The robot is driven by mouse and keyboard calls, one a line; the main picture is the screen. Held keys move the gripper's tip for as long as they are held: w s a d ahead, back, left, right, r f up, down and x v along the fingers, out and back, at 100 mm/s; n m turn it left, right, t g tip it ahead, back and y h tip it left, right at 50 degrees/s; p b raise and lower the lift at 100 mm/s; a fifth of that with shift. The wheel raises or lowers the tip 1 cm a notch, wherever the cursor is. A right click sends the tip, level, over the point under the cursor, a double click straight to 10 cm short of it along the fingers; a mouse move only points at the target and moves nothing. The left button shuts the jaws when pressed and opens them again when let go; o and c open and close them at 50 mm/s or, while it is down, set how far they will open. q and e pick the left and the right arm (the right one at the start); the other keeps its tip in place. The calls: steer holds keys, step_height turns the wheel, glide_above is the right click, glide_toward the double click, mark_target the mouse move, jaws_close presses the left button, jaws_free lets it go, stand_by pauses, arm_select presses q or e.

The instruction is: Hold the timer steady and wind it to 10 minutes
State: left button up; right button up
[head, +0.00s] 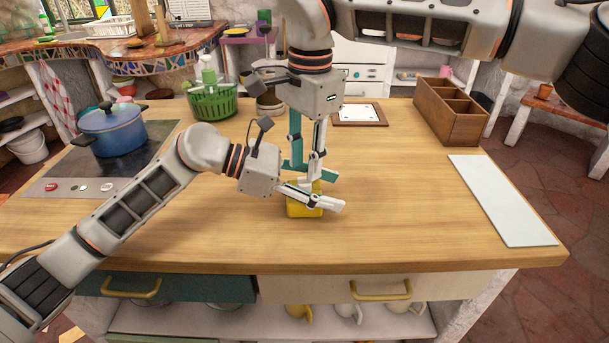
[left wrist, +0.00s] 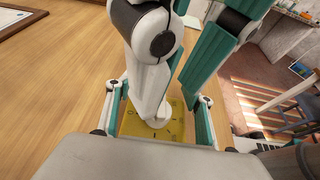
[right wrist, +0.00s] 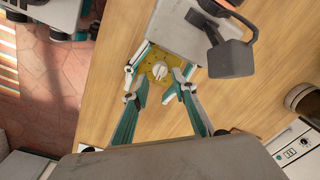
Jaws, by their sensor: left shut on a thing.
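The yellow timer (head: 304,210) stands on the wooden counter, partly hidden by my grippers. In the right wrist view its yellow face (right wrist: 147,76) carries a white knob (right wrist: 159,71). My left gripper (head: 322,199) is low at the counter and shut on the timer; in the left wrist view its fingers flank the yellow body (left wrist: 160,130). My right gripper (head: 312,178) points down from above, over the timer. In the right wrist view its two fingers (right wrist: 161,88) are apart, with the knob showing beyond the gap. I cannot tell whether they touch the knob.
A blue pot (head: 112,130) stands on the hob at the left. A green basket (head: 213,101) and a framed white board (head: 360,114) are at the back. A wooden divided box (head: 447,112) and a white panel (head: 502,200) are at the right. The counter around the timer is clear.

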mark_target(305, 177)
steer(key=shift+w+f, duration=0.1)
steer(key=shift+f, duration=1.95)
jaws_close()
steer(key=shift+m, duration=0.4)
jaws_free()
steer(key=shift+r, duration=0.1)
